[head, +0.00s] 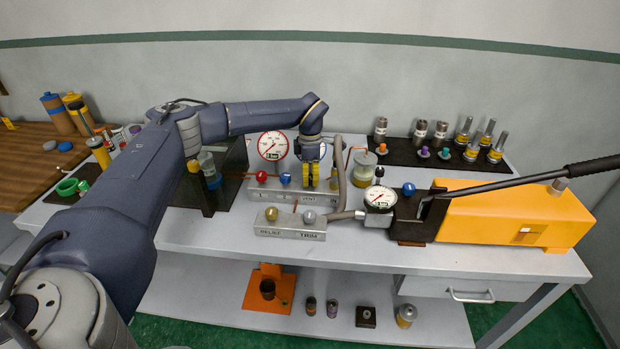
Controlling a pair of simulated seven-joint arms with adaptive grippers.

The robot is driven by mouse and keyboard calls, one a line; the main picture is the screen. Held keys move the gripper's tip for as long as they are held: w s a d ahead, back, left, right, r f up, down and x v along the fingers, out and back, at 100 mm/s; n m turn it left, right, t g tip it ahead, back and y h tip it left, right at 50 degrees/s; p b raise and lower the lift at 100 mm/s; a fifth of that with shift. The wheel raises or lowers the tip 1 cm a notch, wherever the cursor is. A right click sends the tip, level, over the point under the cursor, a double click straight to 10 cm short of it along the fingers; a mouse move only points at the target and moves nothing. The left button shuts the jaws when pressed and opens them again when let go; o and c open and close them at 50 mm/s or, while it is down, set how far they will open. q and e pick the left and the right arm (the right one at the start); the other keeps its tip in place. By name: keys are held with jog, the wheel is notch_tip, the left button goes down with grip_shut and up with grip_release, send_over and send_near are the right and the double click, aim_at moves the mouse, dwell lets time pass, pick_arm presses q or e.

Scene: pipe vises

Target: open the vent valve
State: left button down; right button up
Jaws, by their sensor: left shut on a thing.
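My left gripper (310,178) points down over the right part of the rear grey valve block (262,193). Its yellow fingers are shut on a part of that block, likely a valve handle, which they almost wholly hide. To its left on the same block are a blue knob (286,179) and a red handle (262,176). The front block (290,233), lettered RELIEF and TRIM, bears a brass-coloured knob (272,214) and a silver knob (309,217). My right gripper is not in view.
A gauge (273,146) stands behind the rear block and another gauge (380,198) is to the right. A grey hose (339,165) rises close beside the gripper. An orange pump (500,215) with a long black lever (530,180) fills the right side. The table's front strip is clear.

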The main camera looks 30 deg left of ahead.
aim_at(310, 177)
pick_arm(q)
jog(key=n, duration=0.6)
jog(key=shift+n, duration=0.3)
jog(key=n, duration=0.5)
jog(key=shift+n, duration=0.4)
jog(key=c, duration=1)
grip_release()
notch_tip(310, 177, up, 12)
jog(key=shift+r, duration=0.1)
